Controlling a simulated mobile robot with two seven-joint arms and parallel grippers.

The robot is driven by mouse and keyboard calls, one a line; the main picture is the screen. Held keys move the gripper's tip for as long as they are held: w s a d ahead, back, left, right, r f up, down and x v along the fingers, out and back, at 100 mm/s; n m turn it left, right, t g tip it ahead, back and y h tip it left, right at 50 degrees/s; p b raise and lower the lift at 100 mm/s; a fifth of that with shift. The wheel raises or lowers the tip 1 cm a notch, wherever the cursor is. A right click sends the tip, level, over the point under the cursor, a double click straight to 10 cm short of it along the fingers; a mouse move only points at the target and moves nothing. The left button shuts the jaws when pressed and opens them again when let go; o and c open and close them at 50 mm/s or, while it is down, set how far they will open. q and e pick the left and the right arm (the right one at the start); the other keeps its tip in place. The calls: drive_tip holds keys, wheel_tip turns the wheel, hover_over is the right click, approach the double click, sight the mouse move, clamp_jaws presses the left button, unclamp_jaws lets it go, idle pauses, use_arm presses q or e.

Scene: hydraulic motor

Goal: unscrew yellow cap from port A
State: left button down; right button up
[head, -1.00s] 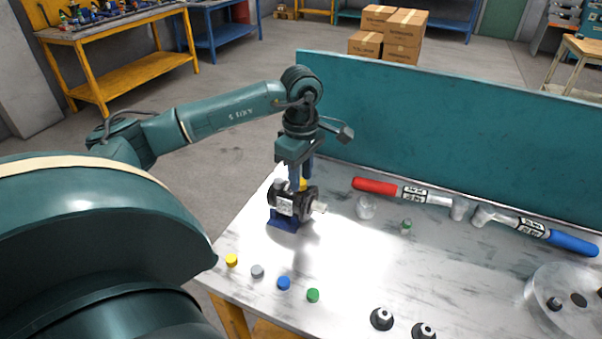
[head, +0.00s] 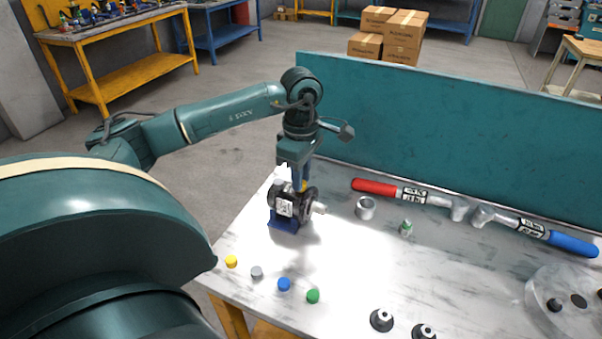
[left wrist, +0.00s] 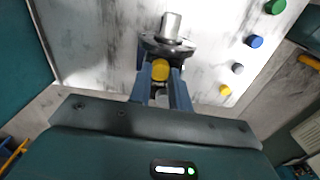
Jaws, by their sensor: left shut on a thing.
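The hydraulic motor (head: 285,204) is a dark body with a silver shaft pointing right, seated on a blue stand (head: 284,222) on the bench. The yellow cap (left wrist: 160,70) on the motor's top shows between my left gripper's two fingers in the left wrist view; a sliver of it shows in the head view (head: 304,186). My left gripper (head: 300,182) points down over the motor and is shut on the yellow cap. The fingers hide part of the cap and the port under it. My right gripper is not in view.
Loose yellow (head: 231,261), grey (head: 257,272), blue (head: 283,283) and green (head: 313,296) caps lie along the front edge. A red-handled tool (head: 375,186), a blue-handled tool (head: 572,243), a metal ring (head: 365,208) and a clear disc (head: 545,300) lie right. A teal panel (head: 450,140) closes the back.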

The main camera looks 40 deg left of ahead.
use_arm(q)
drive_tip(key=n, duration=0.4)
drive_tip(key=shift+n, duration=0.3)
drive_tip(key=shift+p, duration=0.3)
drive_tip(key=n, duration=0.2)
drive_tip(key=shift+r+n, duration=0.1)
drive_tip(key=shift+n, duration=0.3)
drive_tip(key=shift+n+p, duration=0.35)
drive_tip(key=shift+n, duration=0.55)
drive_tip(key=c, duration=1.5)
unclamp_jaws()
